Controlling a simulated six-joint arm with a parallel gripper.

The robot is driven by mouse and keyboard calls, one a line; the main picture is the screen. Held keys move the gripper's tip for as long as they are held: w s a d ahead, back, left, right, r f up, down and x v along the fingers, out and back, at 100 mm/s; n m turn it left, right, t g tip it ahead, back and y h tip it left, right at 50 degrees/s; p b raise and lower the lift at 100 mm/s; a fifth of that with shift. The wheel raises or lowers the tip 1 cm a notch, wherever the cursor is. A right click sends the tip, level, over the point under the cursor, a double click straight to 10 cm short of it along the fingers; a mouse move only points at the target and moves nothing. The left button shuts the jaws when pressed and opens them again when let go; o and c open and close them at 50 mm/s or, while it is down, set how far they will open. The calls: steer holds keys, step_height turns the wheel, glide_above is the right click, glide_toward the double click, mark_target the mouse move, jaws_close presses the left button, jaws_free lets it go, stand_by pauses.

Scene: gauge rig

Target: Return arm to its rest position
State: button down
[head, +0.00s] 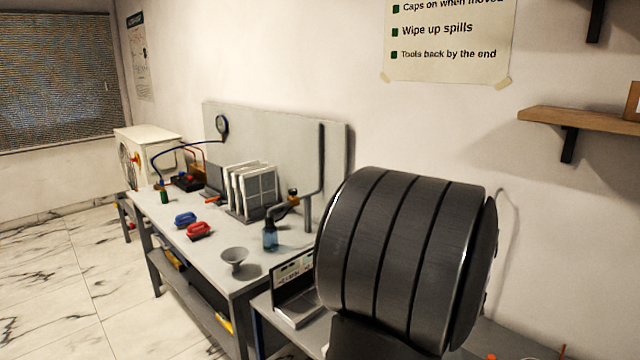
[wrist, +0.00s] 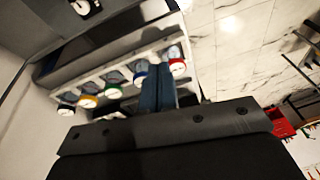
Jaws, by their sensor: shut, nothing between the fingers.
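My gripper (wrist: 158,85) shows in the wrist view as narrow blue-grey fingers beyond a dark bolted bracket. The fingers are together, with nothing seen between them. Behind them is a pale rack (wrist: 70,78) with several round white-faced pieces ringed in red, blue, green and yellow. Whether the fingers touch the rack cannot be told. In the head view a large dark ribbed arm part of mine fills the right front, and my gripper is not seen there.
A wall shelf (head: 580,120) is at right.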

step_height(320, 180, up, 6)
steer(key=d+f+n+g+h, duration=0.1)
steer(key=d+h, duration=0.1)
steer(key=shift+g+h, duration=0.3)
steer(key=shift+s+f, duration=0.25)
steer(key=shift+f, duration=0.9)
steer(key=shift+s+f, duration=0.2)
steer(key=shift+f, duration=0.95)
steer(key=shift+r, duration=2.45)
steer(key=shift+w+a+f+m+t+y, duration=0.15)
steer(key=shift+a+f+t+y, duration=0.2)
steer(key=shift+f, duration=0.55)
steer(key=shift+w+a+f+m+t+y, duration=0.25)
steer(key=shift+f+y, duration=0.25)
steer(key=shift+f, duration=0.45)
steer(key=shift+w+a+f+m+t+y, duration=0.15)
steer(key=shift+a+f+y, duration=0.3)
steer(key=shift+f, duration=0.45)
steer(key=shift+s, duration=0.1)
